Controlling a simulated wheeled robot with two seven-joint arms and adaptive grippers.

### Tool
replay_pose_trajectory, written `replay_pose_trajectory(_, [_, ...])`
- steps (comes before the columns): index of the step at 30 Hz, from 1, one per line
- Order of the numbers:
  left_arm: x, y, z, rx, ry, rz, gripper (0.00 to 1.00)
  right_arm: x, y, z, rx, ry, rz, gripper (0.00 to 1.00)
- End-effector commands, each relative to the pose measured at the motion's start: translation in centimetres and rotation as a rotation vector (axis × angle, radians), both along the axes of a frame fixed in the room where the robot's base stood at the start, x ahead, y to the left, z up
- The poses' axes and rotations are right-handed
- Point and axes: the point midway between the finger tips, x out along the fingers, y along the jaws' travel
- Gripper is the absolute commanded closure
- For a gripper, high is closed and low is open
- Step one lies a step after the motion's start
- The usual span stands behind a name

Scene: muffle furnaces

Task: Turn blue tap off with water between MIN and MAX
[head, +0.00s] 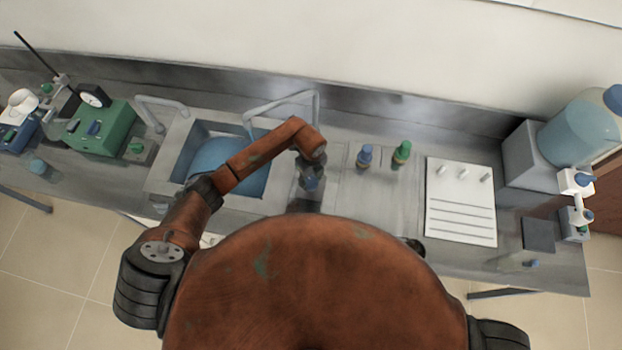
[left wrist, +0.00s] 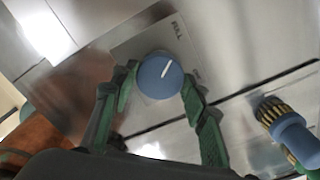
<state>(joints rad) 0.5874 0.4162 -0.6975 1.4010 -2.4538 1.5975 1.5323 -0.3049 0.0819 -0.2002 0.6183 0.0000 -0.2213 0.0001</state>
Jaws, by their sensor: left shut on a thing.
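The sink (head: 155,178) has a blue rounded area (head: 207,157) inside, partly hidden by my left arm. I cannot tell the water level or see any MIN or MAX marks. My right gripper is not in view.
A bent spout (head: 283,102) rises behind the sink. A white panel (head: 460,203) and a large blue container (head: 578,133) are farther right. A green device (head: 100,128) stands left.

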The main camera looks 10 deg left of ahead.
Motion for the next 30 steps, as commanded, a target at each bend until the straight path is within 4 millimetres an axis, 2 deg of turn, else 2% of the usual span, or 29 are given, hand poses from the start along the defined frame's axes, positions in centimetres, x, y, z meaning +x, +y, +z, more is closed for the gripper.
replay_pose_trajectory(4, [0.0, 0.0, 0.0, 0.000, 0.000, 0.000, 0.83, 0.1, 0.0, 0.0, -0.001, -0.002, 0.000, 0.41])
replay_pose_trajectory(14, [0.1, 0.0, 0.0, 0.001, -0.002, -0.055, 0.83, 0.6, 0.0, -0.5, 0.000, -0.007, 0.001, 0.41])
replay_pose_trajectory(20, [0.2, 0.1, -0.1, 0.003, -0.003, -0.177, 0.83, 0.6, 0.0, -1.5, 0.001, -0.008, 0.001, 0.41])
replay_pose_trajectory(30, [0.2, 0.1, -0.2, 0.003, -0.004, -0.489, 0.83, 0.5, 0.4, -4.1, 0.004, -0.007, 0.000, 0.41])
